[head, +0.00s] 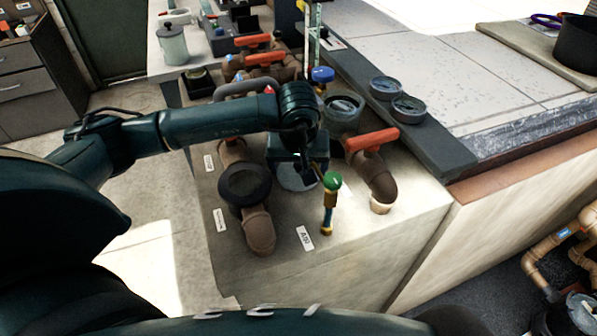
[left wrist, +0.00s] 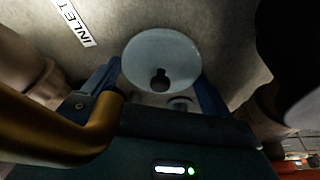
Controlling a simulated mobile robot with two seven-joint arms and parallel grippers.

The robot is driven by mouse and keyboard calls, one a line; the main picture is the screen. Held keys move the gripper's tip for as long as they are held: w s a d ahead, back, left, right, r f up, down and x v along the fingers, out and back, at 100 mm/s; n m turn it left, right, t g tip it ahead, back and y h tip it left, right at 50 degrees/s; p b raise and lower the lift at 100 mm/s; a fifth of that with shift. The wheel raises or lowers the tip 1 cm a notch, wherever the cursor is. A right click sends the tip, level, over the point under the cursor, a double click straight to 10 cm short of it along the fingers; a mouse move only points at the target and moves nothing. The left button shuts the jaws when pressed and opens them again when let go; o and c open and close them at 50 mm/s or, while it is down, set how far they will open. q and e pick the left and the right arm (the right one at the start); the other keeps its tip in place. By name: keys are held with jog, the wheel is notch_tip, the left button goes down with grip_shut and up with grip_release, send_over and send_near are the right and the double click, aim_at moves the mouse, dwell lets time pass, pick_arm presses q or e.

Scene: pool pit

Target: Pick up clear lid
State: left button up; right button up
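A round, pale translucent disc that looks like the clear lid (left wrist: 150,52) shows in the left wrist view, with a dark keyhole-shaped mark near its lower edge. In the head view the lid (head: 297,181) is partly hidden under my left gripper (head: 298,168), low over the concrete ledge. In the left wrist view the fingers of my left gripper (left wrist: 160,85) are apart, one on each side of the lid. I cannot tell whether they touch it. My right gripper is not in view.
A brass valve with a green knob (head: 332,181) stands close on the right of the gripper. A brown pipe with a red handle (head: 372,140) is farther right, and another brown pipe (head: 259,230) is left. A clear-topped round pot (head: 343,110) and gauges (head: 408,107) are behind.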

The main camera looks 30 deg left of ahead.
pick_arm(q)
jog(key=c, duration=0.4)
jog(key=shift+r, duration=0.1)
jog(key=shift+c, duration=0.2)
